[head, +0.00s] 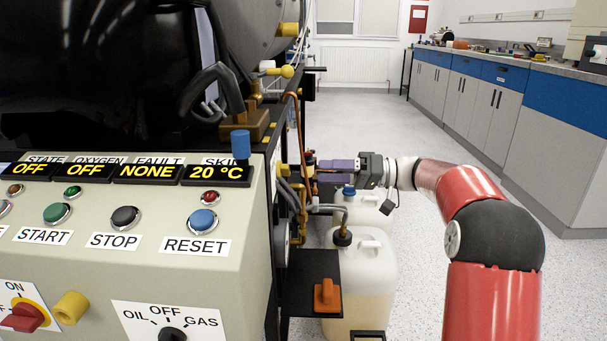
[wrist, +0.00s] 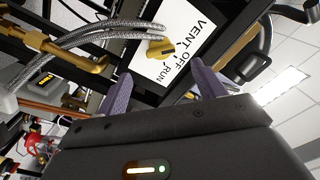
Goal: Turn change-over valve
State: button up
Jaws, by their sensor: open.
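In the wrist view, a small yellow valve handle (wrist: 160,47) sits on a white plate (wrist: 178,62) marked VENT, OFF and RUN. The picture is tilted, and I cannot tell which mark the handle points to. My gripper (wrist: 163,88) is open and empty, its two purple fingers spread. The handle lies ahead of the gap between them, seemingly apart from both. In the head view my gripper (head: 318,171) reaches leftward to the pipework on the machine's right side; the handle is not clearly seen there. The front panel has a black OIL/OFF/GAS selector (head: 172,335).
Braided hoses (wrist: 95,38) and brass fittings (wrist: 60,55) run close to the plate. Two white canisters (head: 366,268) stand below my arm. An orange handle (head: 327,294) sits on a black bracket. The floor (head: 455,210) to the right is clear, up to blue-and-grey cabinets (head: 545,130).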

aim_at(284, 170)
jog(key=a, duration=0.7)
jog(key=shift+a, duration=0.25)
jog(key=c, duration=1)
